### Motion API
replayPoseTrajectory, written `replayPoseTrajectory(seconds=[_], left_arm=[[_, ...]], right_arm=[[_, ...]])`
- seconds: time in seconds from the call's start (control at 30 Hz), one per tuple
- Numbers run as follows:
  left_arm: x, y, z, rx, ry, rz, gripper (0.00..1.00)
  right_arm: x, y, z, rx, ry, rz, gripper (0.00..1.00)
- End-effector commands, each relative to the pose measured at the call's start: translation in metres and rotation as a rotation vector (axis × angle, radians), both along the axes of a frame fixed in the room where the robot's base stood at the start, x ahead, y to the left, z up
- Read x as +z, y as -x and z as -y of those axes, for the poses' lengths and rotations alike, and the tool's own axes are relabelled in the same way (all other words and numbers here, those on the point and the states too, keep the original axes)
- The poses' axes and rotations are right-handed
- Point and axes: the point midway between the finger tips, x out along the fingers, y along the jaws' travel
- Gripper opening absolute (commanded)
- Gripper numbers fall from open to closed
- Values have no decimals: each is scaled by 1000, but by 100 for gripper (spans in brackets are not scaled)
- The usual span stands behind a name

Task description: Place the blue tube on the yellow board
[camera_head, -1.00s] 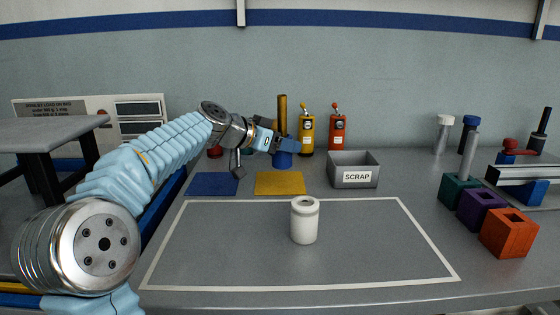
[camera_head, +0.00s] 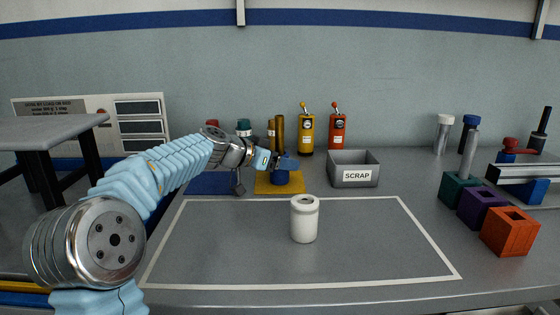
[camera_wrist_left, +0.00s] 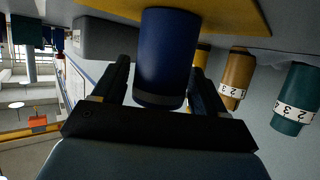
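My right gripper is not in view.
A blue board (camera_head: 212,184) lies left of the yellow one, and the SCRAP bin (camera_head: 354,170) stands close on the right. A white jar (camera_head: 305,220) stands in front within the taped area. Labelled brown (camera_wrist_left: 237,75) and green (camera_wrist_left: 295,100) cylinders stand behind.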

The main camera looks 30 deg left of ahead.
Motion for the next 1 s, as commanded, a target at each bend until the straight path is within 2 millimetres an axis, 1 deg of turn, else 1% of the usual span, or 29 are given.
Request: replayPoseTrajectory(seconds=[0.03,0.07,0.33,0.43,0.47,0.57,0.8,0.9,1.0], left_arm=[[0,0,0,0,0,0,81],[0,0,0,0,0,0,85],[1,0,0,0,0,0,85],[7,0,0,0,1,0,85],[5,4,-2,2,0,1,85],[11,20,-9,3,-2,3,85],[33,69,-27,2,-1,3,85],[40,85,-33,3,0,2,85],[46,96,-37,2,0,1,85]], right_arm=[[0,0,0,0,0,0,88],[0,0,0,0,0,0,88],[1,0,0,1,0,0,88],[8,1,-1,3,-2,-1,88],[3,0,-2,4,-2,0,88],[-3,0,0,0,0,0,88],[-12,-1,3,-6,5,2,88],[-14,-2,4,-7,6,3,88],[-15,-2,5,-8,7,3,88]])
